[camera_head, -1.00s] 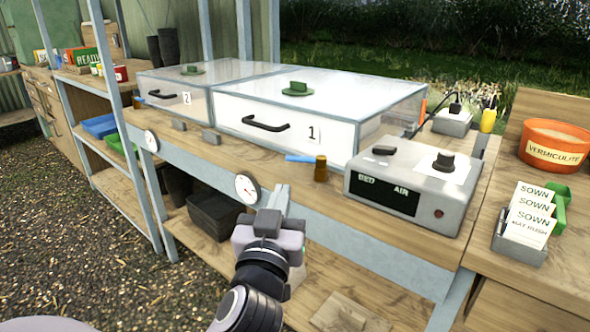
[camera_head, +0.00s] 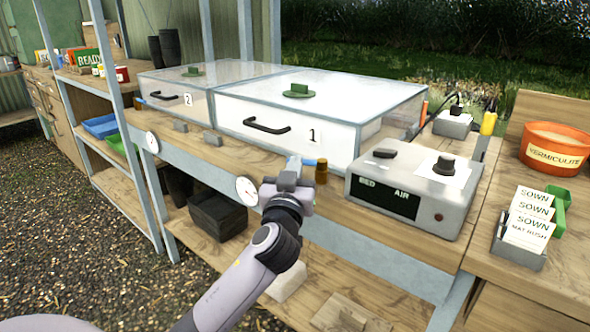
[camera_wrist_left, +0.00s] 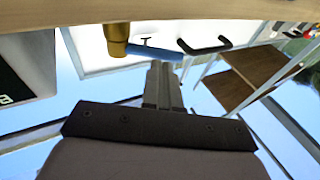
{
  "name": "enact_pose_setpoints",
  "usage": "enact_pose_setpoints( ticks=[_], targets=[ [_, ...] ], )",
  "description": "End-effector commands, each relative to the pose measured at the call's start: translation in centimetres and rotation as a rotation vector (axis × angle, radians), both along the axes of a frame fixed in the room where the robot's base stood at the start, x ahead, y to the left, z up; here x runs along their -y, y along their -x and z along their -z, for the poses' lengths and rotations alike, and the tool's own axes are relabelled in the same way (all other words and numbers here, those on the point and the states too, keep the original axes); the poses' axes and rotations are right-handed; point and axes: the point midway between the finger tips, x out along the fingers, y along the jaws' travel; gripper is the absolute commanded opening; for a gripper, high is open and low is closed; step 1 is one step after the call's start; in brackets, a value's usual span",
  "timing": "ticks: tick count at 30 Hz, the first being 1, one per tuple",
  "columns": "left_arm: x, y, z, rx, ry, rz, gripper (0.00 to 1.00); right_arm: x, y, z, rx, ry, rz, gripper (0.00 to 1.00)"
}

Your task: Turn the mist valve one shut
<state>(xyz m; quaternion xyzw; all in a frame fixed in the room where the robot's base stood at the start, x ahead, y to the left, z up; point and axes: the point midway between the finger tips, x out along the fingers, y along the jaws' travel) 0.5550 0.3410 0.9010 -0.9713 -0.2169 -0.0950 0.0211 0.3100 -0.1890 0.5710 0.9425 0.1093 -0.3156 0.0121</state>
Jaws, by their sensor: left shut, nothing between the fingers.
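The valve in front of the propagator marked 1 has an upright brass body (camera_head: 321,172) and a blue lever (camera_head: 310,162) that points left from its top, along the bench. In the left wrist view the brass body (camera_wrist_left: 116,38) and the blue lever (camera_wrist_left: 150,52) show upside down. My left gripper (camera_head: 294,163) is shut and empty, its fingertips at the lever's free end, which they partly hide in the head view. In the left wrist view the closed fingers (camera_wrist_left: 163,72) end right by the lever; I cannot tell whether they touch it. My right gripper is out of view.
Propagator 1 (camera_head: 335,144) with its black handle (camera_head: 267,126) stands behind the valve. A grey control box (camera_head: 408,190) sits close to the right of it. A round white dial (camera_head: 247,191) is on the bench's front edge. Propagator 2 (camera_head: 172,110) is further left.

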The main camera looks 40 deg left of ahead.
Motion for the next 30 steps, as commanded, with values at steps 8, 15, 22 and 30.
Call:
enact_pose_setpoints(
  ticks=[8,15,22,30],
  targets=[
    [0.0,-0.1,0.0,0.001,-0.001,0.001,0.00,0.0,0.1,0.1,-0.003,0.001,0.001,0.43],
    [-0.2,-0.1,0.0,0.001,-0.003,0.021,0.00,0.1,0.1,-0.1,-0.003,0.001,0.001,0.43],
    [-0.4,-0.2,0.0,0.002,-0.001,0.064,0.00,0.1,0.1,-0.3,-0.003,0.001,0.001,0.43],
    [-0.9,-0.5,-0.1,0.000,-0.002,0.140,0.00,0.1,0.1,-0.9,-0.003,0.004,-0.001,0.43]
  ],
)
